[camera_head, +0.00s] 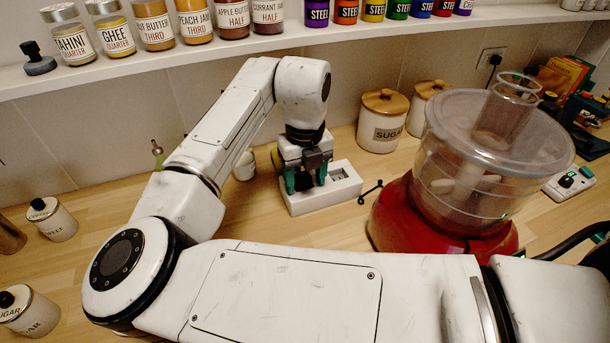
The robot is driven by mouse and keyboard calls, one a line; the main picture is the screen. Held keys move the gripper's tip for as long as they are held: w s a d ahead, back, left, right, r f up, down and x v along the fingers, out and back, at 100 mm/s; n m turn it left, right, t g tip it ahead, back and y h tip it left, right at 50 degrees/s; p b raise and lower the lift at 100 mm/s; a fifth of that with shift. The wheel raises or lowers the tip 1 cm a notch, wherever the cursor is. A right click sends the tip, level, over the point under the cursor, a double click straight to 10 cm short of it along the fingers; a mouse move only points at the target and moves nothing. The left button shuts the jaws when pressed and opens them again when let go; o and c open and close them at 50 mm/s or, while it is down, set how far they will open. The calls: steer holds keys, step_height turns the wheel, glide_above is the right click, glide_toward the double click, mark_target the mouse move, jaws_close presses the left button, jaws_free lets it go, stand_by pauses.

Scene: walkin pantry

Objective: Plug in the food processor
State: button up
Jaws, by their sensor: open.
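The food processor (440,221) has a red base and a clear lidded bowl, and stands on the counter at the right. A white block with a socket-like recess (342,191) lies on the counter to its left. My gripper (305,183) is open, with teal-tipped fingers pointing down over the left part of this block. I cannot tell whether the fingertips touch the block, or whether anything sits between them. A small black piece (370,191) lies between the block and the food processor; I cannot tell whether it is a plug. The processor's cord is not clearly visible.
A wall outlet (490,58) holds a black plug. A white power strip (569,183) lies at the far right. Sugar jars (383,126) stand behind the food processor, a white cup (244,166) left of my gripper. A shelf (240,40) of jars runs above.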

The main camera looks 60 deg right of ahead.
mark_target(305, 179)
steer(key=shift+r, duration=0.1)
step_height(305, 179, up, 12)
steer(key=shift+b, duration=0.35)
stand_by(0.7)
